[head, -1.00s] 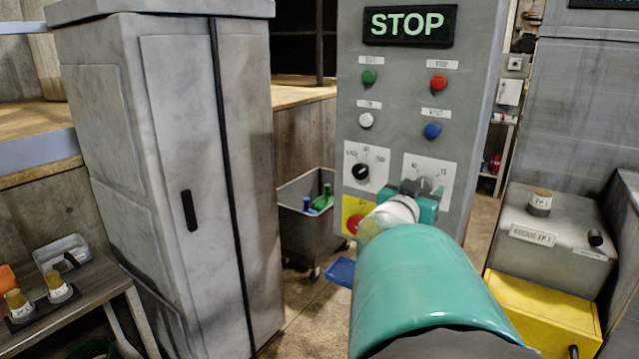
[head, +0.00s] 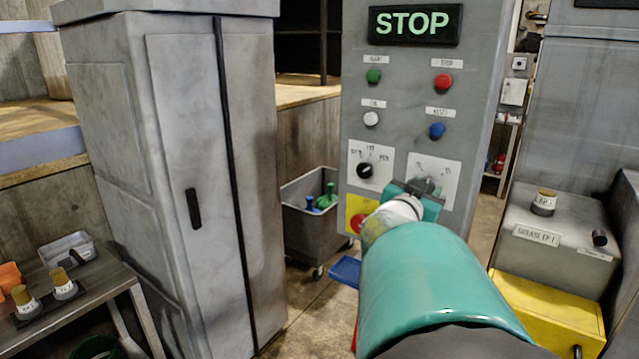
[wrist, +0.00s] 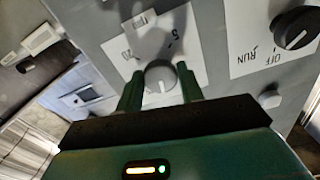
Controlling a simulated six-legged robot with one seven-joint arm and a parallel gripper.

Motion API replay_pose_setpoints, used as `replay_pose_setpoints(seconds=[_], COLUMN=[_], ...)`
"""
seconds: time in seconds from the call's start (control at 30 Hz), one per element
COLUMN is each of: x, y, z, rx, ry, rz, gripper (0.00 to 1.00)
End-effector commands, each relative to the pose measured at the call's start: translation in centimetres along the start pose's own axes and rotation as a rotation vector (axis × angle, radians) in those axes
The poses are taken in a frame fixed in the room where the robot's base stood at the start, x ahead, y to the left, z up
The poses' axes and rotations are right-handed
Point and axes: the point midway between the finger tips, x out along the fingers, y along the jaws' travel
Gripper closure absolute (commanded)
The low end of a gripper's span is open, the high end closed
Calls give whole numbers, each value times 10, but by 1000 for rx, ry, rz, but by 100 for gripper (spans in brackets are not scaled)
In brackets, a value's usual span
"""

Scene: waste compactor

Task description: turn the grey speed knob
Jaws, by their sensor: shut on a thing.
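The grey speed knob (wrist: 161,77) sits on a white dial plate on the control panel. In the wrist view my gripper (wrist: 160,88) has its two green fingers on either side of the knob, shut on it. A light pointer line shows on the knob. In the head view my gripper (head: 420,196) is at the panel's lower right dial plate (head: 434,170), and my arm and gripper hide most of the knob.
A black selector knob (head: 365,170) is left of the grey one, above a red button (head: 358,222) on yellow. Green, red, white and blue buttons sit higher, under a lit STOP sign (head: 415,24). A grey cabinet (head: 190,150) stands left, a grey bin (head: 310,225) between.

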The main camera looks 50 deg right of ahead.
Motion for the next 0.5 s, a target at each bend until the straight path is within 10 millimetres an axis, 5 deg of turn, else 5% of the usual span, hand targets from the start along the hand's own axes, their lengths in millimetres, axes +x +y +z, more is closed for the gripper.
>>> replay_pose_setpoints(seconds=[0.5], x=[0], y=[-2], z=[-1], rx=[472], ry=[2], rz=[-2], gripper=[85])
